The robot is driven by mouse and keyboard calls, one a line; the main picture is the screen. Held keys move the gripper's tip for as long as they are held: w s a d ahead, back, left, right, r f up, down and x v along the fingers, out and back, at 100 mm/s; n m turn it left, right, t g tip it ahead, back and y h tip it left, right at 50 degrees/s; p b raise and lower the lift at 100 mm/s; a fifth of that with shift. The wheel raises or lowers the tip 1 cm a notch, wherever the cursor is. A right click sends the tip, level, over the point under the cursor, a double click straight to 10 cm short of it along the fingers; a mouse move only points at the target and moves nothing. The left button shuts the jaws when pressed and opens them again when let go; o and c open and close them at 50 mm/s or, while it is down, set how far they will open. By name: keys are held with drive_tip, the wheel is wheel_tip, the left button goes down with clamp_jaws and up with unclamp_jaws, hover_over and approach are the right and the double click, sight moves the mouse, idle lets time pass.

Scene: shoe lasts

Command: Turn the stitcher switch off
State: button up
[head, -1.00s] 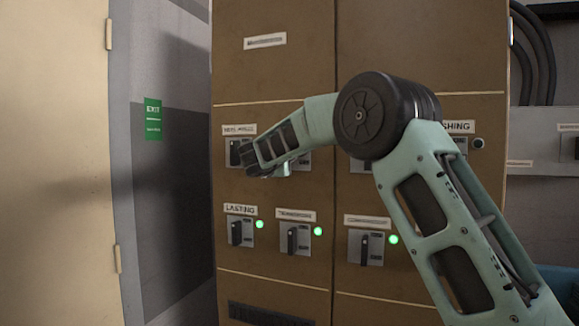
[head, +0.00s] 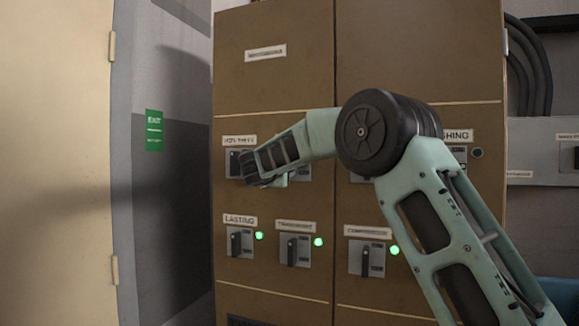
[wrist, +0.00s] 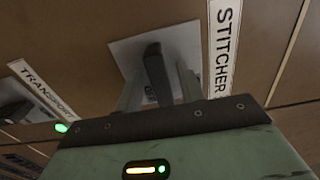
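The stitcher switch shows in the wrist view as a dark upright handle (wrist: 156,76) on a pale plate (wrist: 126,52), beside the label STITCHER (wrist: 223,48). My gripper (wrist: 160,88) has one finger on each side of the handle, with gaps showing between, so it is open around it. In the head view my gripper (head: 278,180) is at the upper switch row, above the TRANSPORT switch. My wrist hides most of the stitcher plate (head: 303,171) there, and its handle and lamp are not visible.
The LASTING switch (head: 235,242), TRANSPORT switch (head: 292,251) and COMPRESSOR switch (head: 366,260) sit below, each with a lit green lamp. Another switch (head: 234,161) is close to the left of my wrist. The cabinet front (head: 270,90) above is clear.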

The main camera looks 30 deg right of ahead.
drive_tip(key=b+v, duration=0.4)
drive_tip(key=v, duration=1.3)
drive_tip(key=shift+s, duration=0.2)
drive_tip(key=shift+a, duration=0.15)
